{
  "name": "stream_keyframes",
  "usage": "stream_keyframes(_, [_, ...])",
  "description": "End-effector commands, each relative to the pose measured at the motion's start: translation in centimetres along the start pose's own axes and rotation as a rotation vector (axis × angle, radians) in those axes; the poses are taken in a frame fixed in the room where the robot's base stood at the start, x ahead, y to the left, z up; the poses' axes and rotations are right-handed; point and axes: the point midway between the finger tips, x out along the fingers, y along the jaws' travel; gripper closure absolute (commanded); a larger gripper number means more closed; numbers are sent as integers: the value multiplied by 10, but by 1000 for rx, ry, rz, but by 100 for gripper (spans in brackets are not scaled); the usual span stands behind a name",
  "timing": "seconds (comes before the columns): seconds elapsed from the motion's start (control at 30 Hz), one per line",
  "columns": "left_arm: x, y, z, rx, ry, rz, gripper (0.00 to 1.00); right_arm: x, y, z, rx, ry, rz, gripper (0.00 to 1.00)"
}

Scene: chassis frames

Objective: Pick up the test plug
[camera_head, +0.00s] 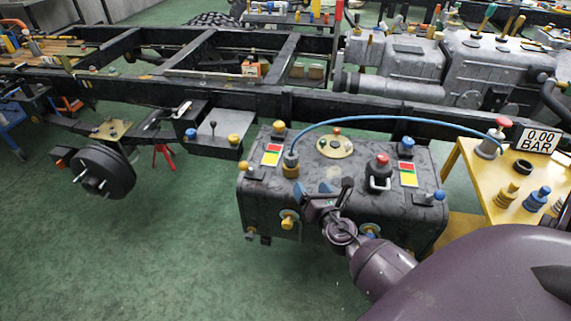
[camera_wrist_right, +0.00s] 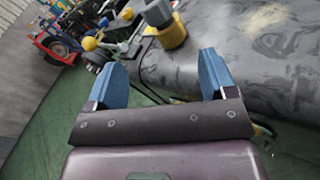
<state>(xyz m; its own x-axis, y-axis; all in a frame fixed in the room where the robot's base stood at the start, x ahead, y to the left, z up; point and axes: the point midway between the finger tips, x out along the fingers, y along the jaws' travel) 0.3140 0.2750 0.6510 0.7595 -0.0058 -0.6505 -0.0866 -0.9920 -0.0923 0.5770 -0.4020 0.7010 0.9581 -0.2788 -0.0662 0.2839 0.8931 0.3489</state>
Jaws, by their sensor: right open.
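I cannot tell for certain which part is the test plug. A brass and grey fitting (camera_head: 291,165) with a blue hose stands on the black tank (camera_head: 265,197). My right gripper (camera_head: 327,193) is open at the tank's front side. In the right wrist view its blue fingers (camera_wrist_right: 160,65) are apart with nothing between them. A yellow and grey cylindrical fitting (camera_wrist_right: 170,30) on the tank lies beyond them. My left gripper is not in view.
The blue hose (camera_head: 400,118) arches over the tank to a grey fitting with a red knob (camera_head: 502,122) near a 0.00 BAR display (camera_head: 540,139). A red-topped part (camera_head: 380,170) and knobs stick up from the tank. Green floor (camera_head: 180,250) at left is free.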

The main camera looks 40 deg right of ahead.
Motion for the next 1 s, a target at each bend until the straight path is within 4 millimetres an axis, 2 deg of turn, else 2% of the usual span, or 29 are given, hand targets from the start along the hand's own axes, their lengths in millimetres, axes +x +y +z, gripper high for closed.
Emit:
stream_keyframes(0.03, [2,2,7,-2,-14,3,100,10,-2,-5,-96,-9,8,23])
stream_keyframes(0.1, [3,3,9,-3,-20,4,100,21,-1,-3,-207,-29,18,23])
stream_keyframes(0.3, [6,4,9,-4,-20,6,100,39,3,2,-355,-60,30,23])
stream_keyframes(0.6, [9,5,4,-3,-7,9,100,78,5,5,-361,-62,31,23])
stream_keyframes(0.87, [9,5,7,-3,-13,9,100,94,6,6,-359,-61,31,23])
stream_keyframes(1.0, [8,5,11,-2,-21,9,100,108,7,8,-359,-62,31,23])
